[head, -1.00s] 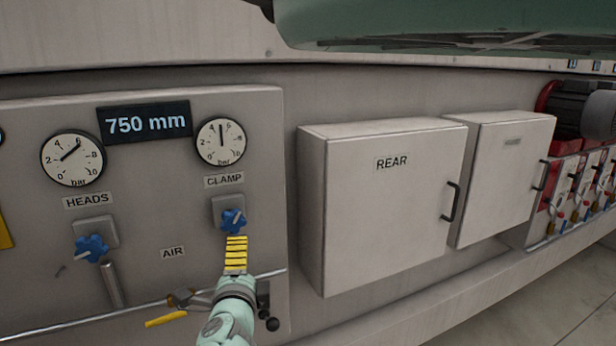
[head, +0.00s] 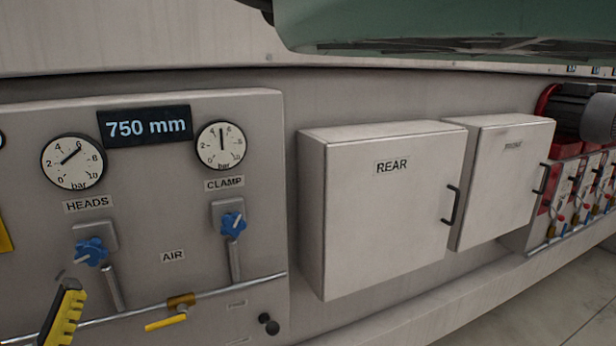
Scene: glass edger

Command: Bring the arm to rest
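My gripper (head: 64,318) shows at the lower left of the head view as a dark piece with yellow ribbed pads, cut off by the bottom edge. It stands in front of the panel, below the HEADS blue knob (head: 91,251), and appears apart from it. I see only part of it, so I cannot tell whether its fingers are open or shut. The CLAMP blue knob (head: 233,224) has nothing at it. The rest of my arm is out of view.
The panel carries a HEADS gauge (head: 73,162), a CLAMP gauge (head: 220,146) and a 750 mm display (head: 146,126). A pipe with a yellow valve handle (head: 166,322) runs low across it. A REAR box (head: 380,220) juts out to the right, beside a second box (head: 503,180).

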